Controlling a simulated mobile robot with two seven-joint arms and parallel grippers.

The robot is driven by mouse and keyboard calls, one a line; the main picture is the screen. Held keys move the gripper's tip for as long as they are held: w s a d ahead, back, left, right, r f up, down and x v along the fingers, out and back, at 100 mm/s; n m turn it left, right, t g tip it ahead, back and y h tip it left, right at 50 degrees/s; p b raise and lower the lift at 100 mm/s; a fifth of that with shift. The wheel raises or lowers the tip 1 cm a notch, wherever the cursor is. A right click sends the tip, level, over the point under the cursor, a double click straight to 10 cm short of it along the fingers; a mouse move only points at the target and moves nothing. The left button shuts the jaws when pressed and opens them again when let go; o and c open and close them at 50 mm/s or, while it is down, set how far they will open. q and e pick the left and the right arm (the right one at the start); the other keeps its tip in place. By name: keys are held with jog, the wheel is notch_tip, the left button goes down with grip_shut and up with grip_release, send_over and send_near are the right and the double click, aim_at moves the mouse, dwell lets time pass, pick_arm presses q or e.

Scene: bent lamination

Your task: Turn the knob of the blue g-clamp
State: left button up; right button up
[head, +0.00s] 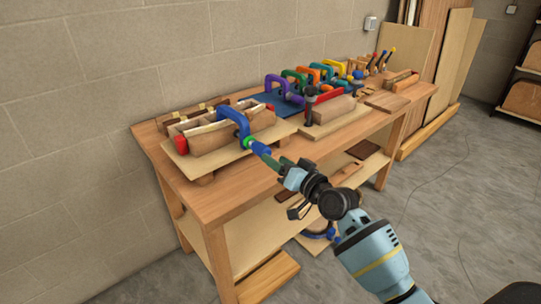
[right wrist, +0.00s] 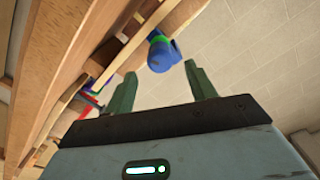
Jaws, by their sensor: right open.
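The blue g-clamp (head: 234,117) sits on the near left part of the workbench, its frame reaching over a wooden form with a bent strip. Its blue knob end (head: 257,147), with a green part beside it, points toward the front edge. In the right wrist view the blue knob (right wrist: 162,55) shows ahead of the fingers, a little left of and beyond the gap. My right gripper (head: 270,156) is open, its green fingers close to the knob. In the wrist view the fingers (right wrist: 158,88) stand apart with nothing between them. My left gripper is not in view.
The workbench (head: 195,195) stands against a block wall. Several coloured clamps (head: 285,88) stand farther along it, beside another form with a red strip (head: 328,95). A lower shelf (head: 250,235) is below. Open floor (head: 430,200) lies to the right.

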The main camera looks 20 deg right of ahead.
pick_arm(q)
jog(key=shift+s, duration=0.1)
pick_arm(e)
jog(key=shift+v, duration=1)
jog(key=shift+f, duration=0.1)
jog(key=s+a+f+n+g+h+p, duration=0.25)
jog(key=s+f+g+p, duration=0.2)
jog(key=s+f, duration=1.6)
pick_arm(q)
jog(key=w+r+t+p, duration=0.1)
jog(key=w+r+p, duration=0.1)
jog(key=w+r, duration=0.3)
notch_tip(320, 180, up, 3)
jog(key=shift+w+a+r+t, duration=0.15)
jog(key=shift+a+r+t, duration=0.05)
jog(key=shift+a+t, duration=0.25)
pick_arm(e)
jog(key=s+f+n+g+h, duration=0.1)
jog(key=s+f+g, duration=0.1)
jog(key=s, duration=1.1)
jog(key=s+a+f+g, duration=0.1)
jog(key=s+f, duration=0.1)
jog(key=s, duration=1.1)
jog(key=shift+a+n+g+h, duration=0.3)
jog(key=shift+n+g+h, duration=0.05)
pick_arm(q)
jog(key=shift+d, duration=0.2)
